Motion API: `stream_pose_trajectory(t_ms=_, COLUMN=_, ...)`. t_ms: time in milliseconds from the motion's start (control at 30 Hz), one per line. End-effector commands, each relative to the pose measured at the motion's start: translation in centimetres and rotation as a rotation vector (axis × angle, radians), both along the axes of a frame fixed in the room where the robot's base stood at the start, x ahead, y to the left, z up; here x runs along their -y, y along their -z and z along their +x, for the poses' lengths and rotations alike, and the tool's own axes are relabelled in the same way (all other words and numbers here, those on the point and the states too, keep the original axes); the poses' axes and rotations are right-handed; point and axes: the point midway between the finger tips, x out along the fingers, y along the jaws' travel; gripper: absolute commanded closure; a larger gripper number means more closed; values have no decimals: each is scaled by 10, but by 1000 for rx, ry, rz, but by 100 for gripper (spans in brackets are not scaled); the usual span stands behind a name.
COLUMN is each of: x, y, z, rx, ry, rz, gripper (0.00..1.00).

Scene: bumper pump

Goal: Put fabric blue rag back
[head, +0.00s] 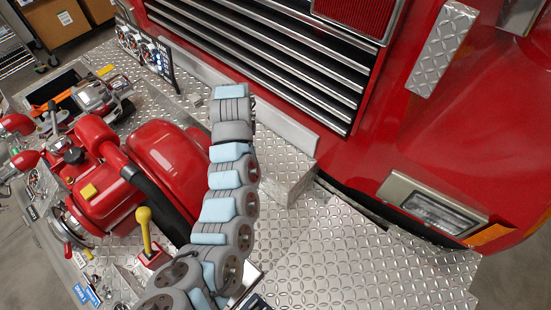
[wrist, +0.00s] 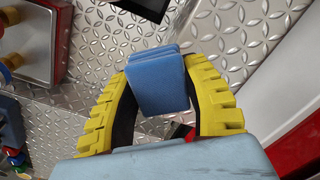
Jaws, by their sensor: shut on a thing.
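The blue rag (wrist: 158,84) is a folded, block-like bundle in the middle of the wrist view. My gripper (wrist: 161,70) has yellow ribbed fingers curved around the rag, one on each side, and is shut on it. The rag is over the diamond-plate metal deck (wrist: 95,40); I cannot tell whether it touches the plate. In the head view my arm stretches up the middle, and neither my gripper nor the rag can be made out there.
In the head view the red pump (head: 172,160) and a yellow-knobbed lever (head: 145,225) stand left of my arm. The red truck front (head: 470,130) with slatted grille (head: 270,55) rises behind. Bare diamond plate (head: 370,265) lies at lower right.

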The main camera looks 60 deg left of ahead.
Motion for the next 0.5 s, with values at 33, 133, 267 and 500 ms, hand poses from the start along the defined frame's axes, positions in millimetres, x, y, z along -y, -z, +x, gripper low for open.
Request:
stream_pose_trajectory(t_ms=33, x=15, y=5, z=12, rx=7, ry=40, rz=-2, gripper=87)
stream_pose_trajectory(t_ms=133, x=43, y=8, z=28, rx=6, ry=116, rz=-4, gripper=87)
stream_pose_trajectory(t_ms=267, x=75, y=6, z=43, rx=7, ry=191, rz=-7, gripper=87)
stream_pose_trajectory(t_ms=500, x=115, y=-6, z=55, rx=6, ry=270, rz=-2, gripper=87)
